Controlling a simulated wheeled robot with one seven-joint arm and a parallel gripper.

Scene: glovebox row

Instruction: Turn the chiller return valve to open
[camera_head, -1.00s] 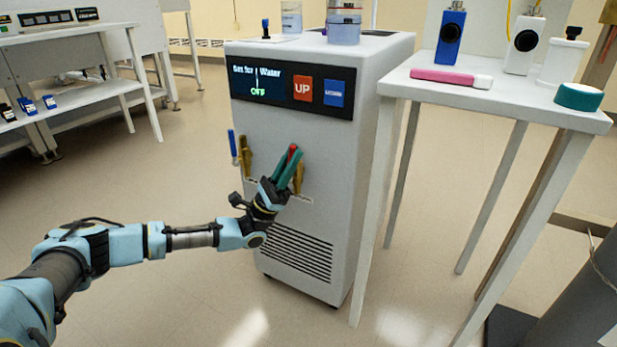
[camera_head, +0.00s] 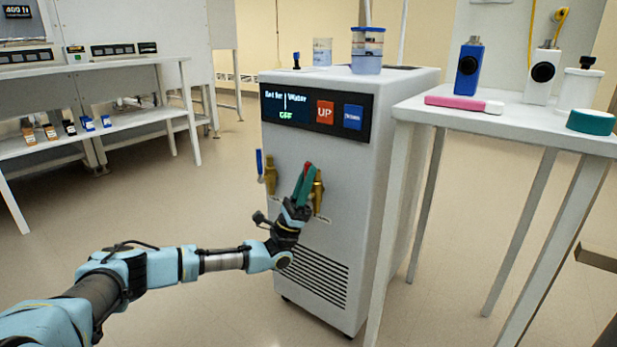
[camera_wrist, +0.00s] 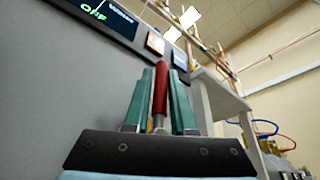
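The left valve (camera_head: 270,176) has a blue lever (camera_head: 259,163) pointing up. The right valve (camera_head: 319,188) has a red lever (camera_head: 309,167), also roughly upright. No readable label shows which is the return valve. My gripper (camera_head: 304,178) is at the red lever. The fingers hide part of the right valve.
Beakers stand on the chiller top. A bench (camera_head: 120,120) is at the left; the floor between is clear.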

